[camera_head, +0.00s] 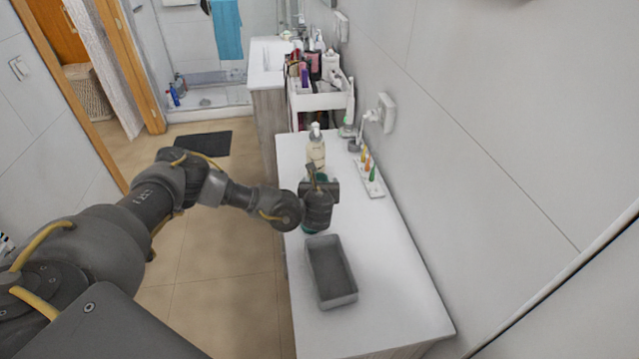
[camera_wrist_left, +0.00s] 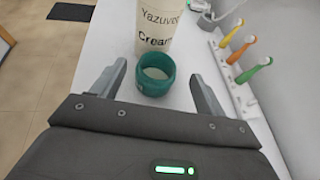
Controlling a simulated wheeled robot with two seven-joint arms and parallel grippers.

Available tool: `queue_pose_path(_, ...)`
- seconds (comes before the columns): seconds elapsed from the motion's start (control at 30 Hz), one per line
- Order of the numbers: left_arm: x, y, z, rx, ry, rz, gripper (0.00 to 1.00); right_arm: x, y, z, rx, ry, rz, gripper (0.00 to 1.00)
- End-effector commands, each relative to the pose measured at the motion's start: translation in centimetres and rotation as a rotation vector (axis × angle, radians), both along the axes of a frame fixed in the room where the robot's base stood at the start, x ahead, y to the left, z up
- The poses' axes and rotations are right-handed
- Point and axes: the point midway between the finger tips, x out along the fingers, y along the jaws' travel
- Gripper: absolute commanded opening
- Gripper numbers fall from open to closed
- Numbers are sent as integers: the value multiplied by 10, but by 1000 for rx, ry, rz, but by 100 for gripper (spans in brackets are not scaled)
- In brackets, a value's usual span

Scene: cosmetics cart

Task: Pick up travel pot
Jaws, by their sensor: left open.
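The travel pot is a small teal round pot with a pale inside or top, seen in the left wrist view (camera_wrist_left: 153,76). It stands on the white counter between the fingers of my left gripper (camera_wrist_left: 160,88), which is open. I cannot tell whether the fingers touch it; gaps show on both sides. In the head view the left gripper (camera_head: 317,205) is over the counter, and only a bit of teal shows around it. My right gripper is not in view.
A cream bottle (camera_wrist_left: 157,28) stands just behind the pot. Colored toothbrushes (camera_wrist_left: 243,55) stand in a white holder (camera_wrist_left: 228,72) on the right. A grey tray (camera_head: 333,270) lies nearer on the counter (camera_head: 390,315). A crowded cart (camera_head: 318,101) stands beyond.

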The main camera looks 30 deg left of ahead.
Motion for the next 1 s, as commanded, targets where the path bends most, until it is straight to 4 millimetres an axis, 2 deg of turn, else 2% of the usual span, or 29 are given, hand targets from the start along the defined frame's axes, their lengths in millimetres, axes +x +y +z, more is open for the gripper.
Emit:
queue_pose_path(0.17,4,4,-1,0,1,2,74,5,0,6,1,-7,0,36)
queue_pose_path(0.37,23,14,-11,1,2,4,74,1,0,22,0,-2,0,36)
queue_pose_path(0.53,37,21,-20,-1,-1,3,74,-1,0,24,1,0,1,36)
queue_pose_path(0.87,41,22,-23,-1,0,0,74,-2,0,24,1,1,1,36)
queue_pose_path(1.0,41,22,-23,-1,0,0,55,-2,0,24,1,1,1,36)
